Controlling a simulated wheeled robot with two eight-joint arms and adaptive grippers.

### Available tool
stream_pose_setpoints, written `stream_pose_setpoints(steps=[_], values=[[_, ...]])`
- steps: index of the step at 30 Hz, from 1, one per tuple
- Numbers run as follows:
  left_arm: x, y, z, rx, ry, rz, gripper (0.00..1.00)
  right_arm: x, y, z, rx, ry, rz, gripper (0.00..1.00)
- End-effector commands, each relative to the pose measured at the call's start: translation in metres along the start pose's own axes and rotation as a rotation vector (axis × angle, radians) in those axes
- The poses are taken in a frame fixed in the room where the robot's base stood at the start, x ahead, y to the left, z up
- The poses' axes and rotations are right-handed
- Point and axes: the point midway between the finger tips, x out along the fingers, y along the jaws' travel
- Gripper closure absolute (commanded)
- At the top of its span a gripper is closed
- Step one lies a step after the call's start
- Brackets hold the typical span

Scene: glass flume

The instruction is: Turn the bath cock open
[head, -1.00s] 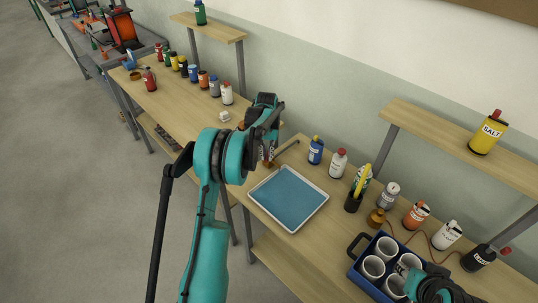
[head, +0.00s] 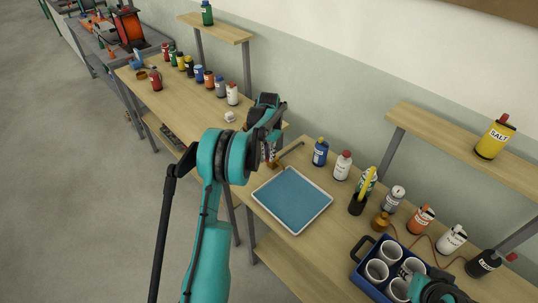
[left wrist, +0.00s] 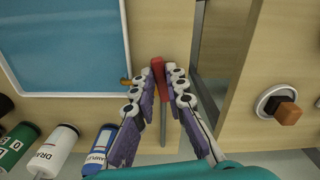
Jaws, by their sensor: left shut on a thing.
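The bath is a white-rimmed tray (head: 297,232) of blue liquid on the right bench; its corner shows in the left wrist view (left wrist: 75,94). The cock stands at its far left corner. Its red handle (left wrist: 158,68) lies between the fingers of my left gripper (left wrist: 161,88), which is shut on it. A grey rod (left wrist: 163,128) runs below the handle. In the head view my left gripper (head: 271,150) reaches down beside the bath and hides most of the cock; a thin spout-like rod (head: 291,150) shows beside it. My right gripper is mostly out of frame, its jaws unclear.
A blue crate of white cups (head: 372,250) stands front right by my right arm (head: 438,288). Blue (head: 320,153) and white (head: 342,165) bottles stand behind the bath. A gap separates the two benches. An orange-brown knob (left wrist: 288,113) sits on the other bench.

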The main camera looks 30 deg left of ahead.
Motion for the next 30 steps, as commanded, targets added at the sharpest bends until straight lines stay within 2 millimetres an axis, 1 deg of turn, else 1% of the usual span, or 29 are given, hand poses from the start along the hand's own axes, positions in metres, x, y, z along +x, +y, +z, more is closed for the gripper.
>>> stream_pose_setpoints(steps=[5, 6, 7, 8, 16, 20, 23, 30], values=[[-0.001, 0.000, -0.001, -0.001, 0.002, -0.001, 1.00, 0.000, 0.000, 0.000, 0.000, 0.000, 0.000, 0.67], [-0.001, 0.000, -0.001, -0.001, 0.002, -0.001, 0.80, 0.000, 0.000, 0.000, 0.000, 0.000, 0.000, 0.67], [-0.001, 0.000, -0.001, -0.001, 0.002, -0.001, 0.72, 0.000, 0.000, 0.000, 0.000, 0.000, 0.000, 0.67], [-0.001, 0.000, -0.001, -0.001, 0.002, -0.001, 0.66, 0.000, 0.000, 0.000, 0.000, 0.000, 0.000, 0.67], [0.000, 0.000, 0.000, -0.001, 0.001, -0.001, 0.66, 0.000, 0.000, 0.000, 0.000, 0.000, 0.000, 0.67], [-0.008, 0.000, 0.000, -0.001, 0.001, 0.000, 0.66, 0.000, 0.000, 0.000, 0.000, 0.000, 0.000, 0.67], [-0.023, 0.000, 0.000, -0.001, 0.001, 0.000, 0.66, 0.000, 0.000, 0.000, 0.000, 0.000, 0.000, 0.67], [-0.076, 0.000, 0.000, -0.001, 0.001, -0.001, 0.66, 0.000, 0.000, 0.000, 0.000, 0.000, 0.000, 0.67]])
